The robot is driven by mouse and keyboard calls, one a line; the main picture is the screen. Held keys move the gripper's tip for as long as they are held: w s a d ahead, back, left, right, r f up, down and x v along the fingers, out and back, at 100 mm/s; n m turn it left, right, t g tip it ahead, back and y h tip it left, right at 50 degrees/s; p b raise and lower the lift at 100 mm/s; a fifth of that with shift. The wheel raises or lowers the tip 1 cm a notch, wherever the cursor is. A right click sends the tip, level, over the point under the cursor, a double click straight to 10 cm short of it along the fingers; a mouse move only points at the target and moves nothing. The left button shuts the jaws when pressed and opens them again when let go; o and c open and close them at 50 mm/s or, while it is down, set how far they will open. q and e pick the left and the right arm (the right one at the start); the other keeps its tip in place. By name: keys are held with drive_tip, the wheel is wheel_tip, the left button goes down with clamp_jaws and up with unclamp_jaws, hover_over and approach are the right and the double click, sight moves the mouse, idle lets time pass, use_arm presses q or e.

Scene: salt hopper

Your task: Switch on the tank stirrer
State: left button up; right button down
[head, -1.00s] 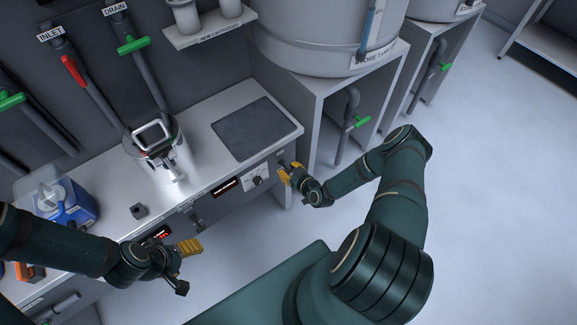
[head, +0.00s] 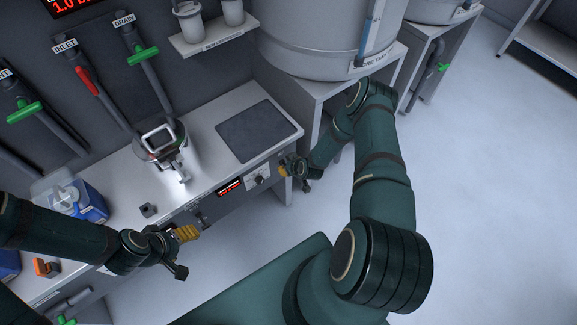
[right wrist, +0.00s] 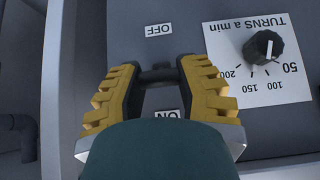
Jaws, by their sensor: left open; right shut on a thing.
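The stirrer switch (right wrist: 160,76) is a dark lever on the grey bench-front panel, between an OFF label (right wrist: 159,30) and an ON label (right wrist: 167,114), both upside down in the right wrist view. My right gripper (right wrist: 158,78) has its yellow fingers closed on the lever from both sides. In the head view my right gripper (head: 284,171) is at the right end of the bench front and hides the switch. The speed knob (right wrist: 263,46), on a white TURNS a min dial, sits beside it. My left gripper (head: 187,233) is open and empty before the bench front.
The bench top (head: 205,150) carries a steel vessel (head: 160,142), a dark mat (head: 257,131) and a blue-and-white container (head: 70,200). A red display (head: 230,188) is on the bench front. A large tank (head: 320,40) stands behind right. The floor at right (head: 480,200) is clear.

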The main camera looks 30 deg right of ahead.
drive_tip(key=c, duration=0.6)
unclamp_jaws()
drive_tip(key=v, duration=1.2)
drive_tip(key=s+a+r+m+g+y, duration=0.1)
drive_tip(key=s+a+r+g, duration=0.1)
drive_tip(key=a, duration=0.5)
drive_tip(key=s+a+r+m+g+y, duration=0.1)
drive_tip(key=s+a+r+g, duration=0.1)
drive_tip(key=a+r, duration=0.4)
drive_tip(key=s+a+r+g+y+b, duration=0.1)
drive_tip(key=s+a+r, duration=0.3)
drive_tip(key=a, duration=0.5)
drive_tip(key=shift+s+a+m+g, duration=0.4)
